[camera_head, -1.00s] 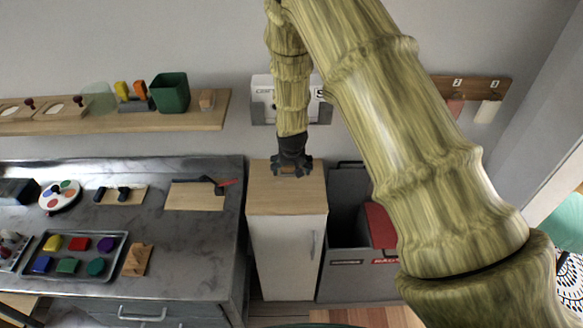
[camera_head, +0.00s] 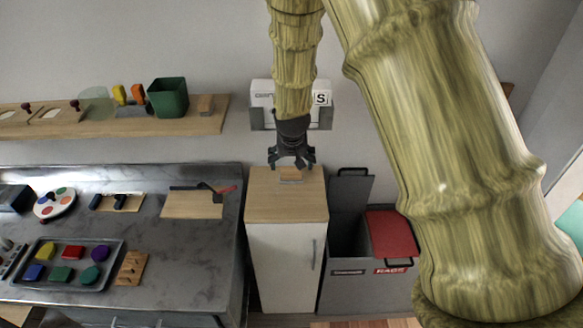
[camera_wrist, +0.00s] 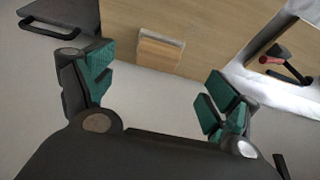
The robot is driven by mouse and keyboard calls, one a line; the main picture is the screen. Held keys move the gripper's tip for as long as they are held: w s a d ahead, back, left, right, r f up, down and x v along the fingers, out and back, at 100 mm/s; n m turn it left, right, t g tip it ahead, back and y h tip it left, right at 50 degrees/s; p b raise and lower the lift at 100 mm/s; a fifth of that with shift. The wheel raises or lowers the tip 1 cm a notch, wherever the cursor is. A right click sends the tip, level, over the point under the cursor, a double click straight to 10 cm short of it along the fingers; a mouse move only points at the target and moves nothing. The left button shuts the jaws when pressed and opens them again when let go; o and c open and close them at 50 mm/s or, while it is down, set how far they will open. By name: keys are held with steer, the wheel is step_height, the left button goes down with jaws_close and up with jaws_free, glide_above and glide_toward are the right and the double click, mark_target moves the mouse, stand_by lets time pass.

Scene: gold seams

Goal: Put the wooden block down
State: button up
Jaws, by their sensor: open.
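The wooden block (camera_head: 290,176) lies on the wooden top of the small white cabinet (camera_head: 270,208). My gripper (camera_head: 291,165) is open above the block, with its fingers spread to either side. In the wrist view the block (camera_wrist: 160,51) shows beyond the open fingers of my gripper (camera_wrist: 156,92), lying on the cabinet top (camera_wrist: 200,30). The fingers are apart from the block and hold nothing.
A grey bin with a red part (camera_head: 390,232) stands right of the cabinet. A metal worktop (camera_head: 180,255) with a tray (camera_head: 108,285) of coloured blocks is at the left. A wall shelf (camera_head: 205,125) holds a green container (camera_head: 169,97). My arm covers much of the right side.

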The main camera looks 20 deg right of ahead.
steer(key=shift+v, duration=1.1)
